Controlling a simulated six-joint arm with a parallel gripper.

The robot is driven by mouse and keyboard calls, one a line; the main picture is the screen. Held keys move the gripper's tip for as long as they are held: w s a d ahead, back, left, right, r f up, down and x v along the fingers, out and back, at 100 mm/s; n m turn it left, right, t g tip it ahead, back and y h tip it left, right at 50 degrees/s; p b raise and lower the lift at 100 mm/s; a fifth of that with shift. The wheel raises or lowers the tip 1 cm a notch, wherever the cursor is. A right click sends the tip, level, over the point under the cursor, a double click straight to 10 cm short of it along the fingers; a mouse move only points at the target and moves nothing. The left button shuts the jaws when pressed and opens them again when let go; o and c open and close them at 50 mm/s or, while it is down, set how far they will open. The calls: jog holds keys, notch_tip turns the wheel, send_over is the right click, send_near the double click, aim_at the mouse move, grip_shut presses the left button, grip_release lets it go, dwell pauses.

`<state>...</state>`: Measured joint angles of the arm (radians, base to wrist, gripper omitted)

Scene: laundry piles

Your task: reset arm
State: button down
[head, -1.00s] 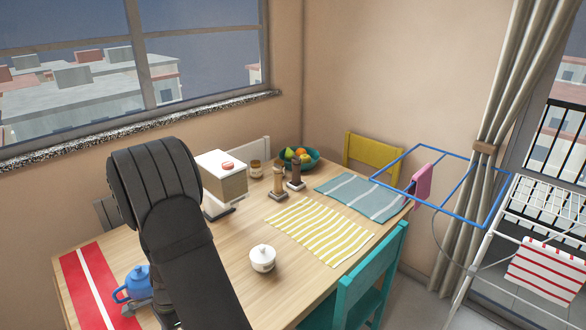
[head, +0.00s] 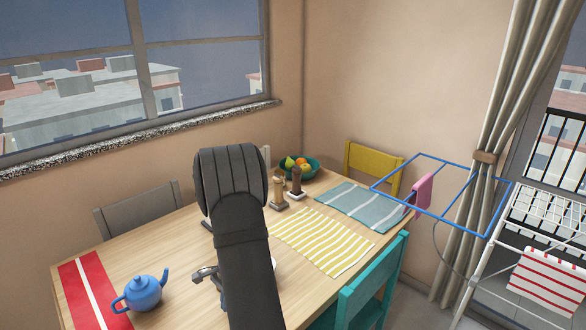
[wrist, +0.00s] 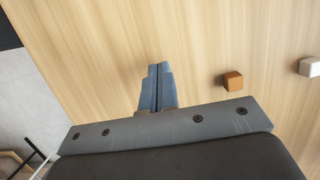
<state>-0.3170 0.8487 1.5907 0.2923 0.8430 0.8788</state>
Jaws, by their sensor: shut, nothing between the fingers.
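My gripper (wrist: 158,68) shows in the wrist view with its two blue-grey fingers together and nothing between them. Bare wooden table top lies beyond the fingertips. In the head view my dark arm stands in front of the middle of the table, and my fingers cannot be made out clearly there.
The wooden table (head: 190,240) bears a blue teapot (head: 146,293), a red runner (head: 88,290), striped mats, two grinders and a fruit bowl (head: 299,168). Chairs surround it. A small brown block (wrist: 233,81) and a white one (wrist: 310,67) lie right of my fingers.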

notch_tip(320, 180, up, 12)
jog(key=n, duration=0.2)
jog(key=shift+w+a, duration=0.15)
jog(key=shift+w, duration=0.2)
